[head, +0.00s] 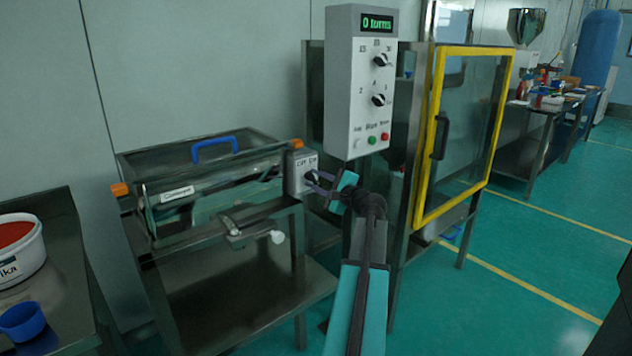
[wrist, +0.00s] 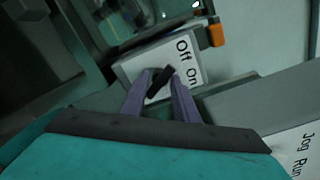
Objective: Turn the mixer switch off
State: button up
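The mixer switch is a black knob (wrist: 160,82) on a small grey box (wrist: 130,68) with the labels Off and On. The box also shows in the head view (head: 296,182), at the right end of the steel mixer (head: 215,190). The knob sits slanted in the wrist view; I cannot tell surely which label it points at. My gripper (wrist: 162,75) is at the knob, its two purple-grey fingers apart on either side of it. Contact is not clear. In the head view my gripper (head: 313,183) is just right of the box and partly covers its face.
A control panel (head: 343,100) with knobs and buttons reads "0 turns" above my arm. A yellow-framed door (head: 430,140) stands to the right. The mixer has a blue-handled lid (head: 213,143). A table with a white tub (head: 30,265) is at left. The floor at right is free.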

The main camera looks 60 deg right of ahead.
jog(key=shift+o, duration=0.9)
jog(key=p+v, duration=0.1)
jog(key=v, duration=1.3)
jog(key=shift+w+d+r, duration=0.1)
jog(key=shift+r, duration=0.05)
